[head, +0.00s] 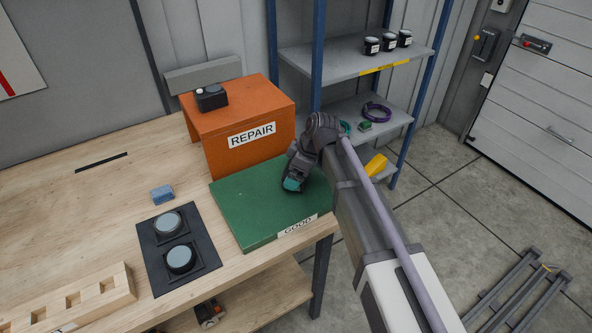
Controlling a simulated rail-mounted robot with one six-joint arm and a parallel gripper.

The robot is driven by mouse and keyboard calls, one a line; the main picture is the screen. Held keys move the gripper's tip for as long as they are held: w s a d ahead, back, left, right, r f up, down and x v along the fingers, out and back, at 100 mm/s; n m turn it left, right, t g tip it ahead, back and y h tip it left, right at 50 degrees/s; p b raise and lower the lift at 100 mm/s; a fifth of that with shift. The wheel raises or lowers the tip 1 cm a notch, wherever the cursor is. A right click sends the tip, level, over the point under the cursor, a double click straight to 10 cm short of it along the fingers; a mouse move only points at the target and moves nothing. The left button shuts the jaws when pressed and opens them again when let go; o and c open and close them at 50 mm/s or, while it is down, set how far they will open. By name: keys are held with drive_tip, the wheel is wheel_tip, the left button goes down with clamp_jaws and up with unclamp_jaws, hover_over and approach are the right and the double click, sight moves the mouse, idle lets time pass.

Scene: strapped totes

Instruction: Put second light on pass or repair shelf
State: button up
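My gripper (293,180) points down over the green board marked GOOD (244,211). A teal patch shows at its tip; I cannot tell whether it is part of the gripper or a held thing, nor whether the fingers are open. The orange shelf marked REPAIR (237,112) stands behind the green board. A small dark device with a pale round top (211,97) sits on the orange shelf. No separate light shows on the visible part of the green board. Two round pale-blue discs, a far one (168,224) and a near one (180,259), sit in dark square holders on a black mat.
A blue block (162,195) lies left of the green board. A slotted wooden rack (78,301) is at the bench's front left. A metal rack (350,58) with jars stands behind. My arm covers the green board's right side.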

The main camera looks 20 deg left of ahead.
drive_tip(key=p+v, duration=1)
drive_tip(key=v, duration=0.2)
drive_tip(key=s+d+f+m+h, duration=0.1)
drive_tip(key=s+d+m, duration=0.3)
drive_tip(key=d, duration=0.6)
drive_tip(key=s+d+f+m+h+b, duration=0.1)
drive_tip(key=s+d+m+h, duration=0.1)
drive_tip(key=s+d+m, duration=0.3)
drive_tip(key=s+d+f+m+h+b, duration=0.1)
drive_tip(key=s+d+m, duration=0.3)
drive_tip(key=d+m, duration=0.5)
drive_tip(key=d+f, duration=0.1)
drive_tip(key=d, duration=0.6)
drive_tip(key=shift+s+d+m+h, duration=0.3)
